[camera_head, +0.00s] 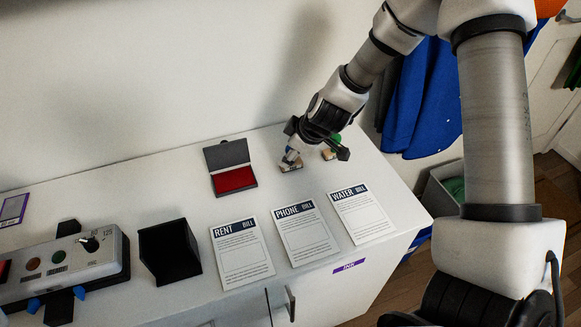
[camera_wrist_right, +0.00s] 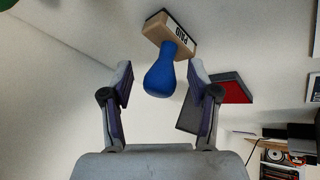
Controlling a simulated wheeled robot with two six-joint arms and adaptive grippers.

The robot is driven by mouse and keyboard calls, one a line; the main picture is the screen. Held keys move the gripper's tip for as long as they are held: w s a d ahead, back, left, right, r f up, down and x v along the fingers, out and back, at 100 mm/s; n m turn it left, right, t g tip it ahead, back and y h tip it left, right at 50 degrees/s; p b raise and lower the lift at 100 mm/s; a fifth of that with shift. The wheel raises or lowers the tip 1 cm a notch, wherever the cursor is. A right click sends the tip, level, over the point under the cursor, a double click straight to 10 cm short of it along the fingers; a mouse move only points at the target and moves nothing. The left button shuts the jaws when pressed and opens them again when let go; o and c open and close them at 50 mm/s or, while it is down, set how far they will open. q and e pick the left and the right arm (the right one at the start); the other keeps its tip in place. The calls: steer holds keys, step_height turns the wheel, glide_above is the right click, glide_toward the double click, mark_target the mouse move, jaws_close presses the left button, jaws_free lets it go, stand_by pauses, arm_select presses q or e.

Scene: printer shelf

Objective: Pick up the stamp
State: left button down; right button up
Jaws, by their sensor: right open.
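A stamp with a blue knob handle and a wooden base marked PAID (camera_wrist_right: 170,38) shows large in the right wrist view. My right gripper is open. In the wrist view its fingertips (camera_wrist_right: 161,72) lie on both sides of the blue handle, with a gap on each side. A second stamp with a green handle (camera_head: 335,141) stands to the right, partly hidden by the gripper. My left gripper is not in view.
An open red ink pad (camera_head: 235,180) lies left of the stamps. The rent bill (camera_head: 241,254), phone bill (camera_head: 305,233) and water bill (camera_head: 360,213) lie in front. A black box (camera_head: 168,252) and a grey control panel (camera_head: 70,262) stand at the left. The wall is behind.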

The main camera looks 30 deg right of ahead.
steer(key=shift+s+r, duration=0.1)
steer(key=shift+r, duration=0.1)
steer(key=shift+c, duration=0.7)
jaws_close()
steer(key=shift+r, duration=0.1)
steer(key=shift+r+p, duration=0.25)
steer(key=shift+p, duration=0.2)
step_height(320, 180, up, 3)
steer(key=p, duration=0.2)
steer(key=shift+r+p, duration=0.2)
steer(key=shift+p, duration=0.2)
steer(key=s+p, duration=1.3)
steer(key=s, duration=0.3)
steer(key=shift+a+r+p, duration=0.3)
steer(key=shift+r+p, duration=0.1)
